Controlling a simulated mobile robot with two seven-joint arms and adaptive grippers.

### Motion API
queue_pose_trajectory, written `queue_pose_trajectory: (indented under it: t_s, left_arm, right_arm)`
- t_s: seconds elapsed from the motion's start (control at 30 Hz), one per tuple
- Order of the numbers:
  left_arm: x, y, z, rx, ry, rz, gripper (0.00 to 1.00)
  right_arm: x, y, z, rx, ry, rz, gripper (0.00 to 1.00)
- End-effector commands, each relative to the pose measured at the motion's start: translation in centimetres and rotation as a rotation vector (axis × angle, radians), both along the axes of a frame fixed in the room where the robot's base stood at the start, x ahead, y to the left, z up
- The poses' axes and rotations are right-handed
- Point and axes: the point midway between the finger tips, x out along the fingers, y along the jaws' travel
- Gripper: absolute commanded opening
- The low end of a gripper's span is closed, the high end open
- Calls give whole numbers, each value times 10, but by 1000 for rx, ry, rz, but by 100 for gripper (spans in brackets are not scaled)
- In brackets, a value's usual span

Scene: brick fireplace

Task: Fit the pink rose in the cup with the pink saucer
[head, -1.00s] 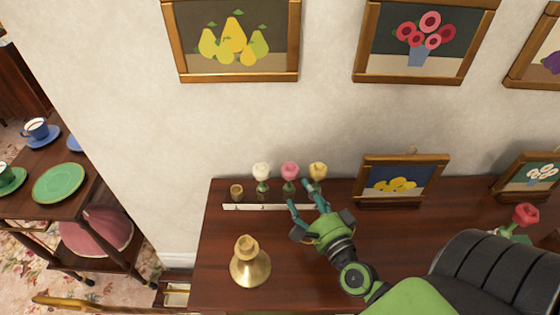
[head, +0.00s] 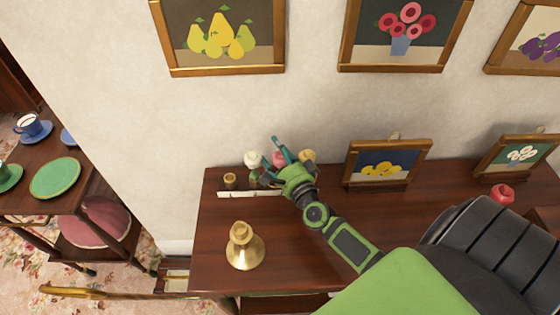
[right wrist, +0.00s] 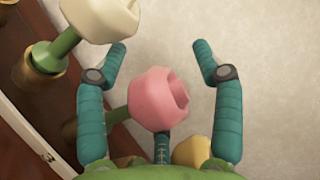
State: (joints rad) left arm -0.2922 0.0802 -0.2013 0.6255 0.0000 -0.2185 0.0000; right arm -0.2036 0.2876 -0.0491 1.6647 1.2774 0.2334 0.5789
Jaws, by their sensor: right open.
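The pink rose (head: 279,158) stands in the row of roses at the back of the wooden mantel, partly hidden by my right gripper (head: 276,159). In the right wrist view the pink rose (right wrist: 155,98) is between the two teal fingers of the right gripper (right wrist: 160,50). The fingers are spread wide, with a visible gap on each side of the bloom. The rose's stem and holder are mostly hidden. The cup with the pink saucer is not in view. My left gripper is not in view.
A white rose (head: 253,159) and a yellow rose (head: 307,156) flank it closely. An empty brass holder (head: 230,181) and a brass candlestick (head: 243,247) stand left. Framed pictures (head: 388,163) stand right. A side table holds a blue cup (head: 31,124) and a green plate (head: 55,178).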

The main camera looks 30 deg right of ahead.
Motion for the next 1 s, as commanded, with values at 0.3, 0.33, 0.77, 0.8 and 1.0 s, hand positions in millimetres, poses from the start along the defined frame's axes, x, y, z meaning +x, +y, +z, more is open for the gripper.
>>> queue_pose_trajectory:
  t_s: [0.3, 0.33, 0.77, 0.8, 1.0]
  left_arm:
    - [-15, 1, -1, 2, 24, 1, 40]
    - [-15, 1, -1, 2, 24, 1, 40]
    - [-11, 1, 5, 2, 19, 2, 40]
    - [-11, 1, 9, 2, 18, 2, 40]
    - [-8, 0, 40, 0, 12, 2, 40]
  right_arm:
    - [0, 0, 0, 0, 0, 0, 20]
    - [0, 0, 0, 0, 0, 0, 8]
    - [0, 0, 8, 3, -1, -1, 8]
    - [0, 1, 14, 4, -1, -1, 8]
    - [0, 0, 57, 6, -4, -3, 8]
